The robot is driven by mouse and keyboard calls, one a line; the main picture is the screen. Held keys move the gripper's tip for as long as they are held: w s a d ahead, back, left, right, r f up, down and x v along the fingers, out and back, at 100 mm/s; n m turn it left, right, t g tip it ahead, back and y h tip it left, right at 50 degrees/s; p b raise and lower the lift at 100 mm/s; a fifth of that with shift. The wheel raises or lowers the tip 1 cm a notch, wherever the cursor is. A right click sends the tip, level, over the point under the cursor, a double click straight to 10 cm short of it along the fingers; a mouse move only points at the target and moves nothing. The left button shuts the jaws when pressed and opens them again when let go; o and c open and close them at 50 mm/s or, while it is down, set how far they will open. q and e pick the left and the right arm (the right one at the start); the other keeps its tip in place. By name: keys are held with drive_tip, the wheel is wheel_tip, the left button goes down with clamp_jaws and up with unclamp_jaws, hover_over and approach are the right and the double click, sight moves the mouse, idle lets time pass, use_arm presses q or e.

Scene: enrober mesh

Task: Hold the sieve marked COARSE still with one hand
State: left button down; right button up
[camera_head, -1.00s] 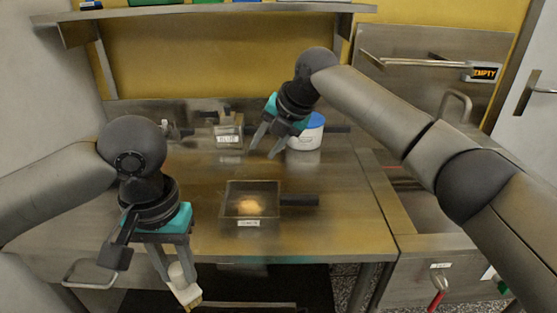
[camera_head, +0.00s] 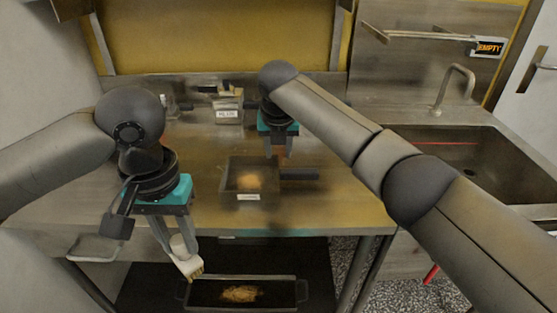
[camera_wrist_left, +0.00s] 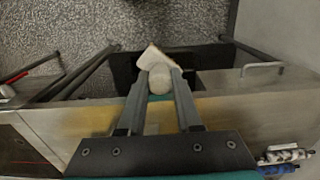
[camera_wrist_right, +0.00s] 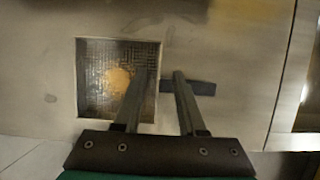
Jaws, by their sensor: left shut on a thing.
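A square framed sieve (camera_head: 236,184) with a small yellowish heap on its mesh lies on the steel table. Its front label is too blurred to read, and its dark handle (camera_head: 300,174) points right. My right gripper (camera_head: 278,153) is open and empty above the handle side of the sieve. In the right wrist view its fingers (camera_wrist_right: 160,76) are apart, over the sieve's right edge and the handle (camera_wrist_right: 202,88). My left gripper (camera_head: 180,250) is shut on a pale brush (camera_head: 188,262), in front of the table edge; the brush also shows in the left wrist view (camera_wrist_left: 158,68).
Another labelled item (camera_head: 229,112) stands at the back of the table. A dark tray (camera_head: 290,303) with a brownish heap sits low under the table.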

sight(271, 177)
drive_tip(key=shift+x, duration=2.95)
clamp_jaws()
